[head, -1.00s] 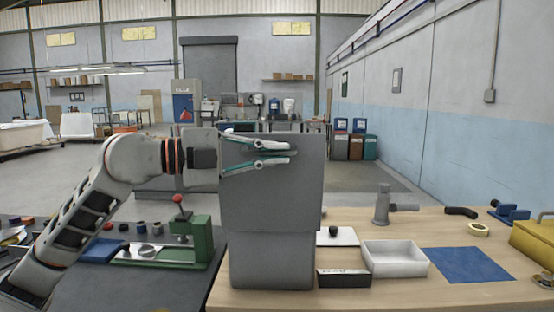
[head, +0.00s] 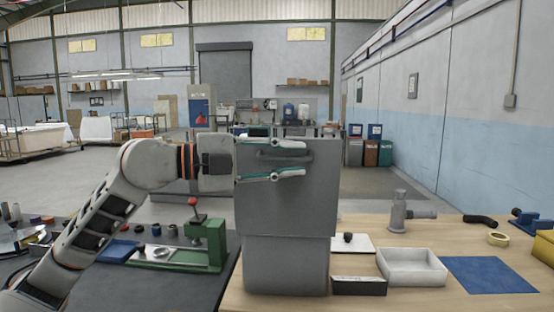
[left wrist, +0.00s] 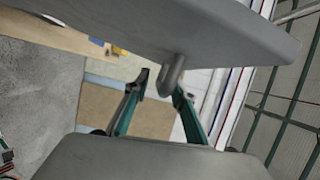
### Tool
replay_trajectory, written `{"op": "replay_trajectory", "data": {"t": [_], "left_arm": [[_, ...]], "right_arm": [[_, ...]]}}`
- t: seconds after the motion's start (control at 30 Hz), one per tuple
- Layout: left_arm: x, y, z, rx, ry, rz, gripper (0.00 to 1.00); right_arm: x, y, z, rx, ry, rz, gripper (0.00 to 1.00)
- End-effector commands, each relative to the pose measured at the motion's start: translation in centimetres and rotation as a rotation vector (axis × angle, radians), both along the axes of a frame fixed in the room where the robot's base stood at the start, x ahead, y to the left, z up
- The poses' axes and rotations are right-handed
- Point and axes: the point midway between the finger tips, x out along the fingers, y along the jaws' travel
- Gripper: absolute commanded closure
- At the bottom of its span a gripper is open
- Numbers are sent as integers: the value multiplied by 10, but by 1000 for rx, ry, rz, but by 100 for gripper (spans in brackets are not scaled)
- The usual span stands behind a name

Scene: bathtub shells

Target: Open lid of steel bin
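The grey steel bin (head: 286,268) stands on the near left end of the wooden table in the head view. Its lid (head: 287,210) is a broad grey panel standing upright above the body, with a bar handle (head: 295,155) near the top. The lid's underside and the bin's opening are hidden. My left gripper (head: 304,159) is at the handle, one finger above it and one below, spread apart. The left wrist view shows the lid's edge (left wrist: 215,30) and the hooked handle (left wrist: 172,75) between the open fingers (left wrist: 160,90). My right gripper is not in view.
A white tray (head: 411,282), a black box (head: 358,287), a blue mat (head: 488,275) and a grey pipe fitting (head: 399,212) are right of the bin. A green press (head: 205,240) stands left on the dark bench. Open floor lies behind.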

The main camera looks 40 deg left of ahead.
Motion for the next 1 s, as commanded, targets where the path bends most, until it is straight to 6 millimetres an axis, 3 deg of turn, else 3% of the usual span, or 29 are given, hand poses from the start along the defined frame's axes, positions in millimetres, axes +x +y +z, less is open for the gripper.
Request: {"op": "replay_trajectory", "data": {"t": [0.27,1.0], "left_arm": [[-16,12,-1,-1,3,0,75],[-90,66,3,-1,1,0,75]], "right_arm": [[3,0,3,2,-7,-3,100],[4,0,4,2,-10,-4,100]]}}
